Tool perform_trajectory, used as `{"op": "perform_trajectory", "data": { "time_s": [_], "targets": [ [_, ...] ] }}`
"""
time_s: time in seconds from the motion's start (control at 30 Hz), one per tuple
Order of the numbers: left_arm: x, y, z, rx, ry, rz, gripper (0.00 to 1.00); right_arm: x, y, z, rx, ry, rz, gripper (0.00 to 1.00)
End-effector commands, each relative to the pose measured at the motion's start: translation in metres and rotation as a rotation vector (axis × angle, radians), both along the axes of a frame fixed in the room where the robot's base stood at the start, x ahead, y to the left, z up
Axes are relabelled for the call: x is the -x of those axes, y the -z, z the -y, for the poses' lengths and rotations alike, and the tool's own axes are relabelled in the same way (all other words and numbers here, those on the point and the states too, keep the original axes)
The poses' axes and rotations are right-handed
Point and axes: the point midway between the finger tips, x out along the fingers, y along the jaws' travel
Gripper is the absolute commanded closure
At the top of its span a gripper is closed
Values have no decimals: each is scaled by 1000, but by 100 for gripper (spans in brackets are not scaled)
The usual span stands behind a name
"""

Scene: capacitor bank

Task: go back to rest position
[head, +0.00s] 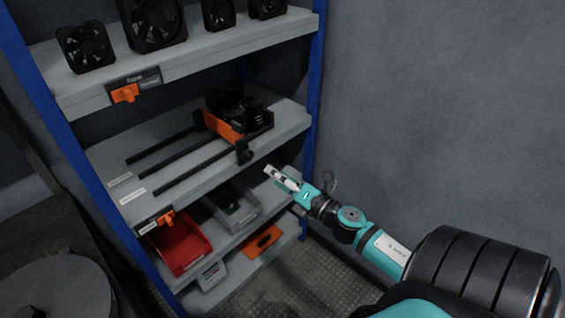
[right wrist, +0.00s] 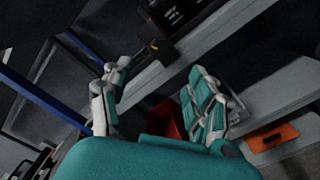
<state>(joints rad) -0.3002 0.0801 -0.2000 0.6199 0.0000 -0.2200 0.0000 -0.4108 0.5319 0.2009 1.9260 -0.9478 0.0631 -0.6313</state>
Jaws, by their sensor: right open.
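My right gripper (head: 283,178) is in front of the right side of the shelf rack, near the middle shelf's front edge in the head view. In the right wrist view its two fingers (right wrist: 160,100) are spread apart with nothing between them. My right arm reaches in from the lower right of the head view. The left gripper is not in either view.
The rack has blue posts (head: 313,90). Black fans (head: 85,47) stand on the top shelf. A black and orange device (head: 225,125) sits on the middle shelf. Lower down are a red bin (head: 180,246), a grey bin (head: 236,208) and an orange item (head: 262,241). The right wall is bare.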

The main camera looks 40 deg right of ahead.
Motion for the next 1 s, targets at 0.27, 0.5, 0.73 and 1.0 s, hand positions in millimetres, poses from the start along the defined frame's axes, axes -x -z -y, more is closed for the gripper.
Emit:
{"op": "perform_trajectory", "data": {
  "time_s": [0.27, 0.5, 0.73, 1.0],
  "targets": [
    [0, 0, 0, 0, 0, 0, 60, 14, 0, 1, 1, 0, 0, 40],
    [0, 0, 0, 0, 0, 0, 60, 14, 0, 1, 1, 0, 0, 40],
    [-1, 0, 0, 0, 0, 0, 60, 13, 0, 1, 0, 1, -1, 40],
    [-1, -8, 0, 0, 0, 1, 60, 23, 91, 22, -281, 128, -170, 40]
  ]
}}
